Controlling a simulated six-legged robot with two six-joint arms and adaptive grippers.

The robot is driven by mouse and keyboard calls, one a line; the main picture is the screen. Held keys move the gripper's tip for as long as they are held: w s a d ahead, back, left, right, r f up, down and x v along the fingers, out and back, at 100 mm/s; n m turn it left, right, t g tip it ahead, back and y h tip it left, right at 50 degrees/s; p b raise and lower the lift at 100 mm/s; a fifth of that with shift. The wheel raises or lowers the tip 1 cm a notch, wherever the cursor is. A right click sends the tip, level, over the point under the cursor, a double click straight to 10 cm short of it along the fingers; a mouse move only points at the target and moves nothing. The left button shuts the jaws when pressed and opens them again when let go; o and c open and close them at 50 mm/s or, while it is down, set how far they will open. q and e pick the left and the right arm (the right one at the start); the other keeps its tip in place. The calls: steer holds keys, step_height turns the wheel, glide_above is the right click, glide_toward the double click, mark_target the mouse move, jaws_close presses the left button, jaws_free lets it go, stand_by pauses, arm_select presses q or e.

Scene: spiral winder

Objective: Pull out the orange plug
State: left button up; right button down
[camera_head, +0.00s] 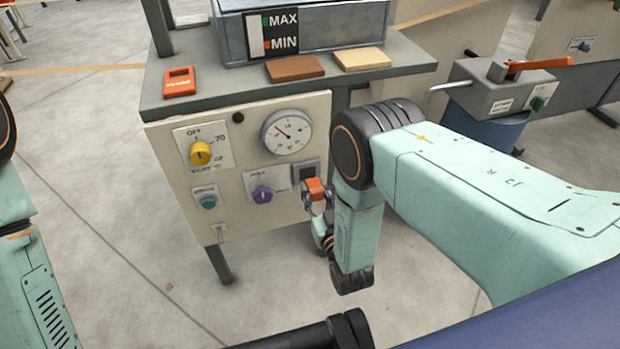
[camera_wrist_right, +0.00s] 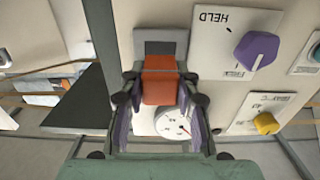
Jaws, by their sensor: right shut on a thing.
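The orange plug (camera_head: 314,188) is a small block in front of the lower right part of the pale control panel. My right gripper (camera_head: 318,199) is shut on it. In the right wrist view the orange plug (camera_wrist_right: 160,84) sits between the two fingers of my right gripper (camera_wrist_right: 161,93). The grey socket plate (camera_head: 305,171) with a dark square shows just above the plug in the head view, and the socket plate (camera_wrist_right: 160,38) also shows behind it in the wrist view. I cannot tell whether the plug touches the socket. My left gripper is out of view.
The panel (camera_head: 233,210) carries a yellow knob (camera_head: 201,153), a round gauge (camera_head: 286,132), a purple knob (camera_head: 262,194) and a teal knob (camera_head: 208,201). Above it is a grey shelf (camera_head: 220,92) with an orange device (camera_head: 179,82). Open floor lies in front.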

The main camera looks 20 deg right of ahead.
mark_target(318, 197)
steer(key=shift+s+p, duration=0.65)
steer(key=shift+s, duration=0.85)
